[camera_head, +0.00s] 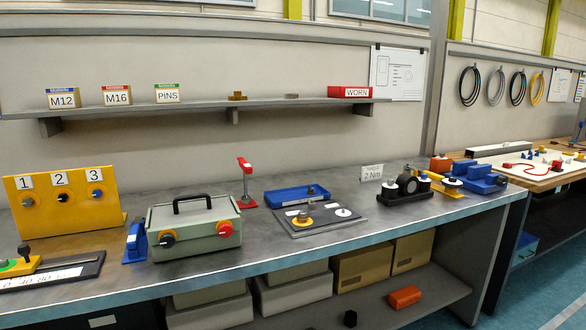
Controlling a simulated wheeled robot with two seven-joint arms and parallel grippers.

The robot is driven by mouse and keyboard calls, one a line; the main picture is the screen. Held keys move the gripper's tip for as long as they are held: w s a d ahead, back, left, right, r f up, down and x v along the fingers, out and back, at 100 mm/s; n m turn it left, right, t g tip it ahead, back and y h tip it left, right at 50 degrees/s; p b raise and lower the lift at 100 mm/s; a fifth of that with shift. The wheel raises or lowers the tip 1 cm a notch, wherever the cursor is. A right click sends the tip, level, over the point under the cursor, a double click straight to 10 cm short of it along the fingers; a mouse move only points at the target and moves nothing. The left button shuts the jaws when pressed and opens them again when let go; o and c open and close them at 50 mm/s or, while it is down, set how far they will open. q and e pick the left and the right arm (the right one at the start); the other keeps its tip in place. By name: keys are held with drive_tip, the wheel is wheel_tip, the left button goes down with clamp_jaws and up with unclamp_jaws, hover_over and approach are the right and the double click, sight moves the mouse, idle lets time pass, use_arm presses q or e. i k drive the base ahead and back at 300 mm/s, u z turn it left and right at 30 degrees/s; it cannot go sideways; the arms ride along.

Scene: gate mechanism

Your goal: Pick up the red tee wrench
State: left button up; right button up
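A red upright piece with a short bar across its top and a thin grey shaft, which looks like the red tee wrench (245,166), stands on the grey workbench. Its foot is a flat red base (247,203). It stands just right of a grey-green box and left of a blue tray. I cannot tell whether the shaft is fixed to the base or only stands in it. Neither of my grippers shows in the head view.
The blue tray (275,192) and a grey plate (315,231) lie to the right. A yellow panel (98,221) stands far left. A shelf (205,106) runs above.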

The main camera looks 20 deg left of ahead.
sight(245, 200)
drive_tip(key=z, duration=0.55)
drive_tip(key=i, duration=1.05)
drive_tip(key=u, duration=0.65)
drive_tip(key=i, duration=0.85)
drive_tip(key=u, duration=0.8)
